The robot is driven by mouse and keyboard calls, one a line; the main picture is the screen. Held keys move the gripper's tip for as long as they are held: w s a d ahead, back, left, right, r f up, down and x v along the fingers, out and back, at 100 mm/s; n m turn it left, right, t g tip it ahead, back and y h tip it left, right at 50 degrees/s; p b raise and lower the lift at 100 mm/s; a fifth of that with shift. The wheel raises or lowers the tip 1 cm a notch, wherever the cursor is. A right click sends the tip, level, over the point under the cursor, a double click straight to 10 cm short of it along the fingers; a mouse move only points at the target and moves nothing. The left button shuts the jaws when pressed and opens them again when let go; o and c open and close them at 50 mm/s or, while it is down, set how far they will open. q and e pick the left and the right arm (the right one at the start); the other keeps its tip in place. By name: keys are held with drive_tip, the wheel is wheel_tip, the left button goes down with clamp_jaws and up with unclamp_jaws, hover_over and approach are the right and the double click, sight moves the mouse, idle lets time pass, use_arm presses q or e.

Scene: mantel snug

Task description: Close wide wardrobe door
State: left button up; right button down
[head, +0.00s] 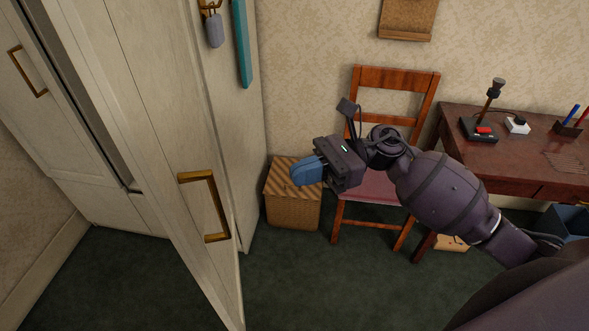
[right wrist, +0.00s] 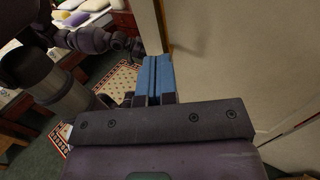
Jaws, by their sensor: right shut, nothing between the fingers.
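The cream wardrobe door (head: 165,110) stands swung open in the head view, with a brass bar handle (head: 214,205) on its face. The wardrobe's other front (head: 45,120), with a brass handle, is farther left. My right gripper (head: 300,172) is to the right of the open door, apart from its handle, its blue fingers pointing left. In the right wrist view its fingers (right wrist: 154,78) are together and empty, with a pale panel (right wrist: 230,70) beyond them. A dark arm of mine shows at that view's upper left; its gripper's jaws are too small to read.
A wicker box (head: 293,207) and a wooden chair (head: 385,90) stand behind my right gripper. A desk (head: 520,165) with small items is at the right. Green carpet is clear below the door. A patterned rug (right wrist: 115,85) shows in the wrist view.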

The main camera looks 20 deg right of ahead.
drive_tip(key=a+p, duration=0.3)
drive_tip(key=a, duration=0.8)
drive_tip(key=shift+s+a, duration=0.25)
drive_tip(key=shift+s, duration=0.05)
drive_tip(key=shift+a, duration=0.15)
